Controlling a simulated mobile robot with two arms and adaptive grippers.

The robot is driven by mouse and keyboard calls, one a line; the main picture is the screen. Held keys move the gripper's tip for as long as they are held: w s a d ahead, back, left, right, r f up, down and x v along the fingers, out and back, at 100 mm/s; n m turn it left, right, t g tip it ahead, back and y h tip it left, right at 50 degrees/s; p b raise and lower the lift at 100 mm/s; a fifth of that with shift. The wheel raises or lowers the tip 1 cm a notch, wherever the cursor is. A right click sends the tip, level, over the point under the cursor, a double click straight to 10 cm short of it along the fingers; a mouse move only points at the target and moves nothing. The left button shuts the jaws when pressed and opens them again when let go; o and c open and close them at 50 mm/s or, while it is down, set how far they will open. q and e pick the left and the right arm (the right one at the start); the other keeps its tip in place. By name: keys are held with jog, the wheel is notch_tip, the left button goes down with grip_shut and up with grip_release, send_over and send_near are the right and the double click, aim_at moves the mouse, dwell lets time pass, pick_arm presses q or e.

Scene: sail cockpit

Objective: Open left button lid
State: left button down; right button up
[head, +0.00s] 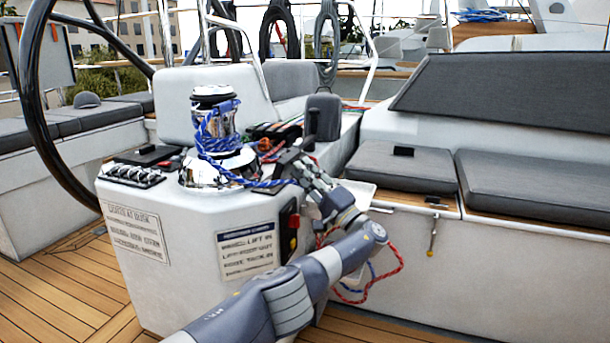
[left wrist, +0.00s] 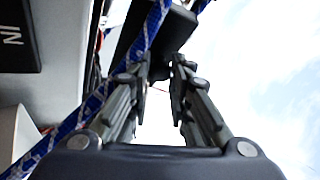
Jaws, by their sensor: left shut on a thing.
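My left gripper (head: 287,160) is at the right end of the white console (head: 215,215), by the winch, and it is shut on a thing. In the left wrist view its fingertips (left wrist: 160,68) close at the lower edge of a dark block (left wrist: 178,28). I cannot tell for sure whether this block is a button lid. A flat black lid-like piece (head: 149,155) lies on the console top at the left, away from my gripper. My right gripper is not in view.
A chrome winch (head: 213,95) with blue rope (head: 222,140) stands beside the gripper; the rope passes close in the left wrist view (left wrist: 80,118). A dark upright pad (head: 323,117) rises behind the hand. A red rope (head: 385,278) hangs by my arm. Grey cushions (head: 400,168) lie at right.

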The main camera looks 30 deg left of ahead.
pick_arm(q)
jog(key=shift+w+d+r, duration=0.1)
dwell(0.3)
jog(key=c, duration=1.7)
grip_release()
jog(key=shift+d+f, duration=0.1)
jog(key=shift+f, duration=0.1)
jog(key=v, duration=1.1)
jog(key=shift+d+f, duration=0.2)
jog(key=shift+d, duration=0.15)
